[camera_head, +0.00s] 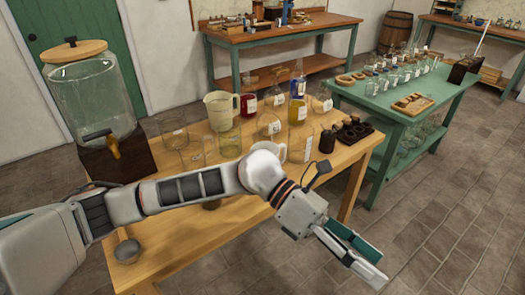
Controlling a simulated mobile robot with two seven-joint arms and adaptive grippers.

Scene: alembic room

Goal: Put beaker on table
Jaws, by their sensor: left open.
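A wooden table (185,250) fills the middle of the view. Several clear glass vessels that look like beakers stand on it, one at the left (172,138), one near the middle (230,142) and one at the right (299,142). I cannot tell which one the task means. My left arm reaches across the front of the table. My left gripper (374,266) is open and empty, out past the table's right front edge, above the floor and apart from the glassware. The arm hides part of the tabletop and a white handled vessel (282,151). My right gripper is not in view.
A big glass dispenser (95,95) stands at the table's left. A cream jug (219,108) and labelled bottles (297,85) crowd the back. A small metal bowl (127,251) sits near the front. A green table (395,108) with bottles stands right. The right floor is clear.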

